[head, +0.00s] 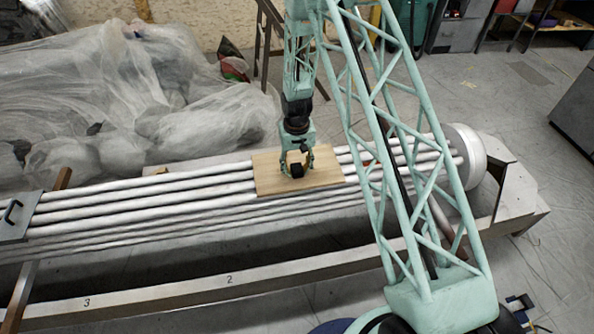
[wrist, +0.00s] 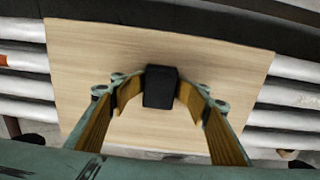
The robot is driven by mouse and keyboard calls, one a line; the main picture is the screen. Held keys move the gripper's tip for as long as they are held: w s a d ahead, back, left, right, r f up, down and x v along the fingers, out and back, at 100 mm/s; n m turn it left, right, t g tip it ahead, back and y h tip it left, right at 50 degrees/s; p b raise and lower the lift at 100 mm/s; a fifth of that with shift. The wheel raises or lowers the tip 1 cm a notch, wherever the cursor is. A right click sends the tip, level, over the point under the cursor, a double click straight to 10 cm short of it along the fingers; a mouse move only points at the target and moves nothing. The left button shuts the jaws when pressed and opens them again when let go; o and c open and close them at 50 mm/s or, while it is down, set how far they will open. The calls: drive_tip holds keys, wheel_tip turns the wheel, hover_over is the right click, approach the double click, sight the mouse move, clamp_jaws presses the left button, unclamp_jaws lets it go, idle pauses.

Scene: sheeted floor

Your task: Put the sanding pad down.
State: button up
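The sanding pad (wrist: 160,87) is a small black block over the wooden board in the wrist view. It also shows between the fingers in the head view (head: 297,170). My gripper (wrist: 161,92) has a finger against each side of it and looks shut on it. In the head view my gripper (head: 298,166) points down over the board. The wooden board (head: 265,182) lies flat across the pale pipes. The pad is at or just above the board; I cannot tell whether its underside touches.
Several long pale pipes (head: 140,200) run along a metal frame, ending at a round white flange (head: 466,152) on the right. Crumpled clear plastic sheeting (head: 120,85) lies behind on the left. A black handle (head: 12,211) sits on a plate at the far left.

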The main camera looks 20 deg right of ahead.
wheel_tip(320, 180, up, 13)
drive_tip(key=p, duration=0.3)
idle(0.5)
idle(0.7)
wheel_tip(320, 180, up, 23)
drive_tip(key=t, duration=0.1)
hover_over(297, 168)
drive_tip(key=s, duration=0.6)
drive_tip(key=s+r, duration=1)
drive_tip(key=r, duration=0.5)
drive_tip(key=s+r+t, duration=0.2)
drive_tip(key=s+r, duration=0.8)
drive_tip(key=s, duration=0.4)
drive_tip(key=s+r, duration=0.2)
drive_tip(key=s, duration=0.7)
drive_tip(key=s+r, duration=0.1)
drive_tip(key=s, duration=0.9)
drive_tip(key=shift+r+n+t, duration=0.3)
drive_tip(key=shift+r, duration=0.05)
drive_tip(key=shift+d, duration=0.15)
